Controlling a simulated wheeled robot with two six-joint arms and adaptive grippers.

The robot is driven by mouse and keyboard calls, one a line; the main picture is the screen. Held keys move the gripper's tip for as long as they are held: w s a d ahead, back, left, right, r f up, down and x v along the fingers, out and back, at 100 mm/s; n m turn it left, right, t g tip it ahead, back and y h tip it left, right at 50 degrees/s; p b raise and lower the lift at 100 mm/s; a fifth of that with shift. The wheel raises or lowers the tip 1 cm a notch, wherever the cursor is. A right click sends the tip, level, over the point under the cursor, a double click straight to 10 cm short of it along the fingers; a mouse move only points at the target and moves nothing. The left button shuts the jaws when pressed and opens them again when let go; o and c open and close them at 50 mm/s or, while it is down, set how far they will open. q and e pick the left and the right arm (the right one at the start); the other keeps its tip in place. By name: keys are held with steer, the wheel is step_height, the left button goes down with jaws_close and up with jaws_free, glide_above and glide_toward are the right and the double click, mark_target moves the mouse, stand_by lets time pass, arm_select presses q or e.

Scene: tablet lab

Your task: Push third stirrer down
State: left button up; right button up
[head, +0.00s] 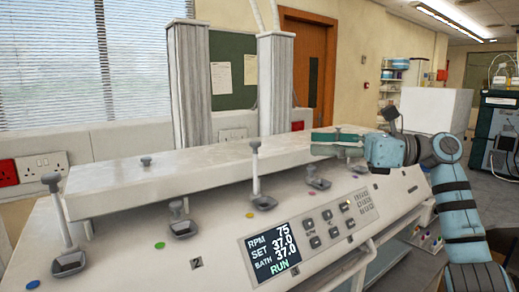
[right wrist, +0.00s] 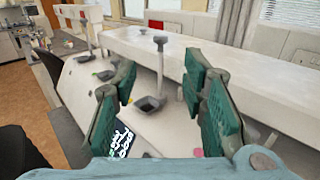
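Several stirrers stand in a row along the sloped front of a long white bath unit. The third stirrer from the left (head: 255,172) is upright with a long rod showing above its dark square socket. The first stirrer (head: 58,212) also stands tall; the second (head: 178,212) and fourth (head: 315,176) sit low. My right gripper (head: 318,142) is at the unit's right end, right of the third stirrer and apart from it. In the right wrist view its two green fingers (right wrist: 163,88) are spread and empty, with a tall stirrer (right wrist: 158,62) beyond them. My left gripper is not in view.
A panel screen (head: 273,249) reads RPM 75, SET 37.0, BATH 37.0, RUN, beside a keypad (head: 325,225). Two grey columns (head: 275,85) stand behind.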

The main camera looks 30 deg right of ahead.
steer(key=p+x, duration=0.2)
steer(key=x, duration=1)
steer(key=shift+w+a+p, duration=0.2)
steer(key=shift+w+p, duration=0.05)
steer(key=shift+p, duration=0.1)
steer(key=shift+r, duration=0.1)
jaws_close()
